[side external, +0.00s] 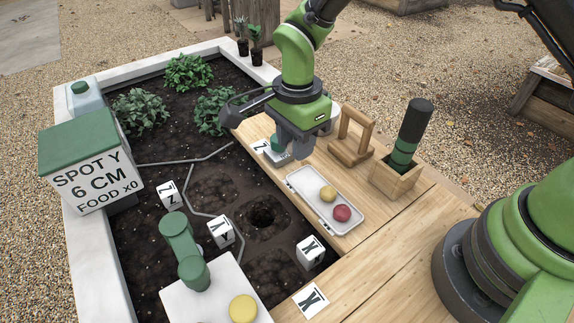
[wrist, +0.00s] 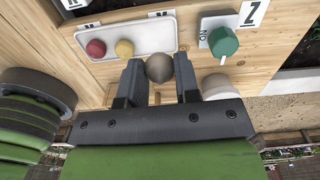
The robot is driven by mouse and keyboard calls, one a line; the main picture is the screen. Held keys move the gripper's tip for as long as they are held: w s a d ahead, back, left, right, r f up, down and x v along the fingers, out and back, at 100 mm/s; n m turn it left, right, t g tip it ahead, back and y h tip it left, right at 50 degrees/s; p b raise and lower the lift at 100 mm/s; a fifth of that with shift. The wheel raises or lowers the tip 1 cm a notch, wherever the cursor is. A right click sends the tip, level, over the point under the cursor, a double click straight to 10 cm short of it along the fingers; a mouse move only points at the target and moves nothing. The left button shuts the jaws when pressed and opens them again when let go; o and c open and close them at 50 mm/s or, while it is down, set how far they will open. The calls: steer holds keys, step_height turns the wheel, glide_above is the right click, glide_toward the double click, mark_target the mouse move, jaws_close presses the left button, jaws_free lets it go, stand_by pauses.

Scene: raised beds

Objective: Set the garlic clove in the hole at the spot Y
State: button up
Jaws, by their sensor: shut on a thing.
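My gripper (side external: 291,150) is above the wooden deck at the far end of the tray, its fingers pointing down. In the wrist view my gripper (wrist: 159,84) is shut on a round grey-brown thing (wrist: 159,66), which looks to be the garlic clove. The side view does not show the clove clearly. A dark open hole (side external: 262,213) is in the soil to the right of a white block marked Y (side external: 221,232). The hole is apart from my gripper, down and to the left in the side view. A sign (side external: 92,168) reads SPOT Y, 6 CM, FOOD x0.
A white tray (side external: 300,182) holds a yellow ball (side external: 328,194) and a red ball (side external: 342,213). A green knob (wrist: 223,41) stands beside my gripper. A wooden handle (side external: 352,140) and a boxed green tool (side external: 405,150) stand right. Blocks Z (side external: 169,195) and X (side external: 310,251) mark other soil patches.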

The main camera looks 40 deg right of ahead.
steer(key=n, duration=0.2)
glide_toward(262, 217)
steer(key=shift+f, duration=3.4)
steer(key=o, duration=0.8)
step_height(262, 217, up, 12)
steer(key=shift+r, duration=0.1)
